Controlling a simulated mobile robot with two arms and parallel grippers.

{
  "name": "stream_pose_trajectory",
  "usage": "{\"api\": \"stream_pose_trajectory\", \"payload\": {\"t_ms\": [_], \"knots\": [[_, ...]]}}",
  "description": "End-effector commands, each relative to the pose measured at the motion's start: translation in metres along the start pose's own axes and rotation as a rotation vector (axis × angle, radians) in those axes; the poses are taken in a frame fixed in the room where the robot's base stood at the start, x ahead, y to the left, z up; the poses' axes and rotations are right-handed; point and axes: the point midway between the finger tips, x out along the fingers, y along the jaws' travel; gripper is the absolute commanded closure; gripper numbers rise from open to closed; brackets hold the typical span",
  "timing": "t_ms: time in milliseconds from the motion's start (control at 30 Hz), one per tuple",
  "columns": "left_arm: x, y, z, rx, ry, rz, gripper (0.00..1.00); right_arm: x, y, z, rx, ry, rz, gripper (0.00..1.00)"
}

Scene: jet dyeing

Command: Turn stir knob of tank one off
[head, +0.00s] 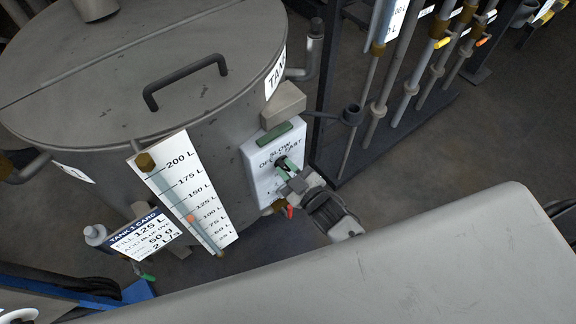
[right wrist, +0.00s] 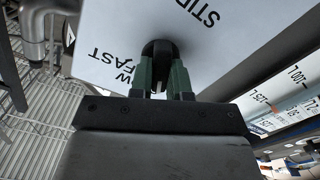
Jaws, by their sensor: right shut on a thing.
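The grey tank (head: 200,110) stands at the left of the head view, with a partly cut-off "TANK" label. A white stir panel (head: 259,178) on its side reads SLOW, OFF and FAST. My right gripper (head: 287,166) is at this panel. In the right wrist view, the black round stir knob (right wrist: 160,48) sits on the panel (right wrist: 112,32), and the green fingertips of my right gripper (right wrist: 162,76) are shut on it from both sides. The fingers hide part of the knob, so I cannot tell its setting. My left gripper is not in view.
A level scale (head: 184,195) and a tank 1 card (head: 143,233) are left of the panel. A red-handled valve (head: 290,212) is just below it. Upright pipes (head: 400,70) stand behind at right. A large grey surface (head: 400,265) fills the lower right.

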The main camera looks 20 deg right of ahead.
Motion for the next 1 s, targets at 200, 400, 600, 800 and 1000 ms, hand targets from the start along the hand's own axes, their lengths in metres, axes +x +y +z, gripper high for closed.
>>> {"api": "stream_pose_trajectory", "payload": {"t_ms": [200,400,600,800,1000], "knots": [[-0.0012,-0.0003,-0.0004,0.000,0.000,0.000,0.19,0.0000,-0.0010,-0.0002,-0.178,0.001,0.001,1.00],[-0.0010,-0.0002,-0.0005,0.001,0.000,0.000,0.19,-0.0002,-0.0017,0.0002,-0.300,0.001,0.001,1.00],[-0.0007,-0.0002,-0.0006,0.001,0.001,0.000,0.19,-0.0002,-0.0021,0.0004,-0.374,0.001,0.001,1.00],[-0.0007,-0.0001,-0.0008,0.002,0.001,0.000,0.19,-0.0001,-0.0023,0.0003,-0.403,0.001,0.001,1.00],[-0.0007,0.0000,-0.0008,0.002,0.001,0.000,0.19,-0.0001,-0.0024,0.0004,-0.410,0.001,0.000,1.00]]}}
